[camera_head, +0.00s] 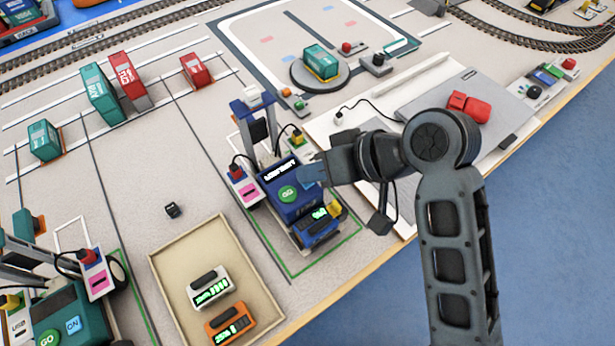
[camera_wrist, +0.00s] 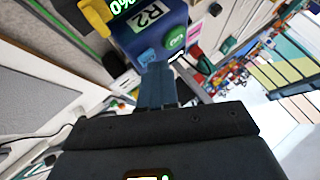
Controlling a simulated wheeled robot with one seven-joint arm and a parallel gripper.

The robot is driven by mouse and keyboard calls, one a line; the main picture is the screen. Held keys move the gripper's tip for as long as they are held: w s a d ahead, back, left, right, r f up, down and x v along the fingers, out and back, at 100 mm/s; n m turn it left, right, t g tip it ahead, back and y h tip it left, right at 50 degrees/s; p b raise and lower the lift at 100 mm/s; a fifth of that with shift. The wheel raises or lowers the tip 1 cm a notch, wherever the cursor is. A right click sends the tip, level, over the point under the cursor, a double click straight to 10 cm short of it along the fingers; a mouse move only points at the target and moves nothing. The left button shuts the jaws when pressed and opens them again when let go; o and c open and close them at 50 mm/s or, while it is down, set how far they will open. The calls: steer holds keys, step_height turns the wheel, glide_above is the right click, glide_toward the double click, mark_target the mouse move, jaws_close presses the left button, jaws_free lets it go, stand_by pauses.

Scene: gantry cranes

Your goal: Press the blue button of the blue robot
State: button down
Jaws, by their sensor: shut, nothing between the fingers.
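The blue robot (camera_head: 300,209) stands inside a green-outlined rectangle near the front table edge. Its top face has a round green GO button (camera_head: 288,194). My gripper (camera_head: 304,177) is shut and empty, reaching from the right over that face, just beside the GO button. In the wrist view the blue robot (camera_wrist: 152,25) carries an R2 label, and its green button (camera_wrist: 174,38) shows right of my fingertips (camera_wrist: 157,67). A blue button (camera_wrist: 147,56) shows right at the fingertips, partly covered by them. I cannot tell whether they touch it.
A teal robot (camera_head: 75,318) with GO and ON buttons stands at lower left. A beige tray (camera_head: 165,287) holds a white and an orange battery-like block. A grey panel (camera_head: 475,130) with a red object (camera_head: 468,106) lies right. Cables and coloured plugs surround the blue robot.

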steer(key=shift+r, duration=0.1)
stand_by(0.3)
steer(key=shift+r+p, duration=0.7)
steer(key=shift+p, duration=0.35)
steer(key=shift+r, duration=0.1)
step_height(320, 180, up, 6)
steer(key=p, duration=0.6)
stand_by(1.8)
